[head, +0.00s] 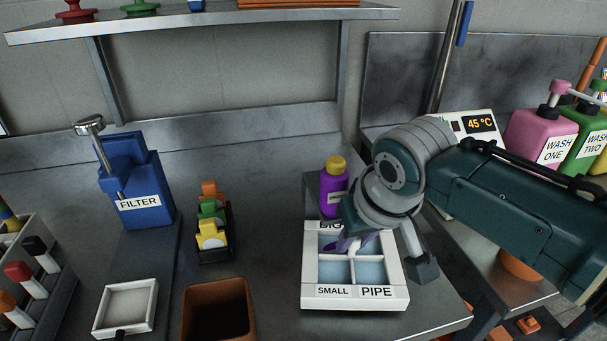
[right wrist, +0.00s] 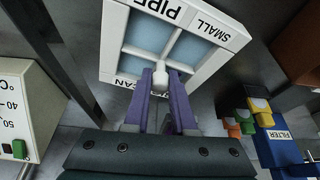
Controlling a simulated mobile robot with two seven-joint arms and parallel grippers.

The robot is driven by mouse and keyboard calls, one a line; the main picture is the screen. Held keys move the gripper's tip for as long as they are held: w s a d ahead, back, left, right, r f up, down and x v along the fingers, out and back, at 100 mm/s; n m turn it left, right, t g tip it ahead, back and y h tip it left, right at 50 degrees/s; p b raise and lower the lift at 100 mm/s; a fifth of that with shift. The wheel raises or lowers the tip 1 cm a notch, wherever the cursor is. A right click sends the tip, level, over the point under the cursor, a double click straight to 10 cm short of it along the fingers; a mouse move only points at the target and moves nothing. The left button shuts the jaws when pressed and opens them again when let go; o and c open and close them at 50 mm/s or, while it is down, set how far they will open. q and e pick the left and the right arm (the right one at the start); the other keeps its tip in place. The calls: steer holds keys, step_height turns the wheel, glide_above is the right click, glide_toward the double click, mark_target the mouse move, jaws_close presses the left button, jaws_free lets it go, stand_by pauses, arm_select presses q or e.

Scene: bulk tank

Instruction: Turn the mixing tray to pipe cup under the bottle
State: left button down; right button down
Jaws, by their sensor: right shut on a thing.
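The white mixing tray (head: 309,292) has four square compartments. In the head view SMALL is front left, PIPE front right and BIG back left, partly covered. The back right is behind my right arm; the right wrist view shows a label ending in "EAN" there on the tray (right wrist: 113,45). The purple bottle (head: 331,199) with a yellow cap stands upright behind the tray, on the BIG side. My right gripper (head: 347,243) is over the tray, its purple fingers (right wrist: 173,83) shut on a white knob (right wrist: 177,72) at the tray. My left gripper is out of view.
A blue FILTER unit (head: 143,190), a rack of coloured pieces (head: 212,225), a brown bin (head: 218,307) and a small white tray (head: 125,306) stand to the left. A 45 °C device (head: 478,124) and pink (head: 540,135) and green wash bottles (head: 585,140) are at right.

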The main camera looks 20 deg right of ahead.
steer(key=c, duration=0.7)
jaws_free()
steer(key=shift+c, duration=0.2)
steer(key=shift+r, duration=0.1)
steer(key=shift+s+r+p, duration=0.15)
steer(key=shift+r+p, duration=0.15)
steer(key=shift+r, duration=0.05)
steer(key=p+v, duration=0.3)
steer(key=v, duration=0.6)
